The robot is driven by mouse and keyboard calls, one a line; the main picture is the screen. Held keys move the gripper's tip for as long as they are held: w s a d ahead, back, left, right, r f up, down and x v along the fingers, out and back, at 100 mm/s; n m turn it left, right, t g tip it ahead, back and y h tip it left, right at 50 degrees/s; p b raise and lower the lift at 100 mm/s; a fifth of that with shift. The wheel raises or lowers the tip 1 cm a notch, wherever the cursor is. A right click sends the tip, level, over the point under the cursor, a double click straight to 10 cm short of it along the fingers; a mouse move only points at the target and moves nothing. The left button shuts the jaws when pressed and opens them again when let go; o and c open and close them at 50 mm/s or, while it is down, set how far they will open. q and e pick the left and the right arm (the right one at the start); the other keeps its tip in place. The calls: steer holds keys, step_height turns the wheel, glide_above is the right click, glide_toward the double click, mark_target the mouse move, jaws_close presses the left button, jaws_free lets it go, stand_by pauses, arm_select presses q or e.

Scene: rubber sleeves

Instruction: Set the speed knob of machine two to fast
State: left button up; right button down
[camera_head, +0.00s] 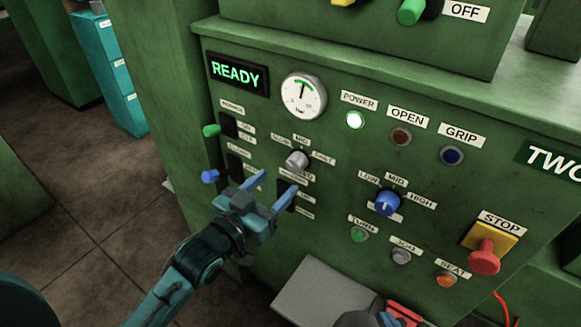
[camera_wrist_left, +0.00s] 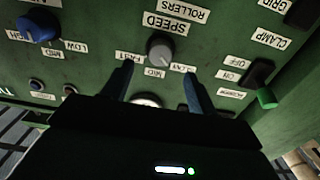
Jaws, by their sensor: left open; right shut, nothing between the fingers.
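The grey speed knob (camera_head: 297,160) of machine two sits on the green panel, with slow, mid and fast labels around its top. In the wrist view the knob (camera_wrist_left: 160,48) appears upside down, with the fast label on its left and the slow label on its right. I cannot tell which label it points at. My left gripper (camera_head: 279,178) is open, its blue fingers just below the knob. In the wrist view its fingertips (camera_wrist_left: 158,72) are on either side, apart from the knob.
A blue low-mid-high knob (camera_head: 388,202) is to the right. Green (camera_head: 211,131) and blue (camera_head: 210,176) levers stick out on the left. A red stop button (camera_head: 484,258) juts out at the lower right. A grey surface (camera_head: 322,290) lies below the panel.

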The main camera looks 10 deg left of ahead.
mark_target(292, 167)
arm_select(q)
steer(key=x, duration=0.6)
steer(key=shift+w+d, duration=0.1)
steer(key=shift+w, duration=0.15)
steer(key=c, duration=1)
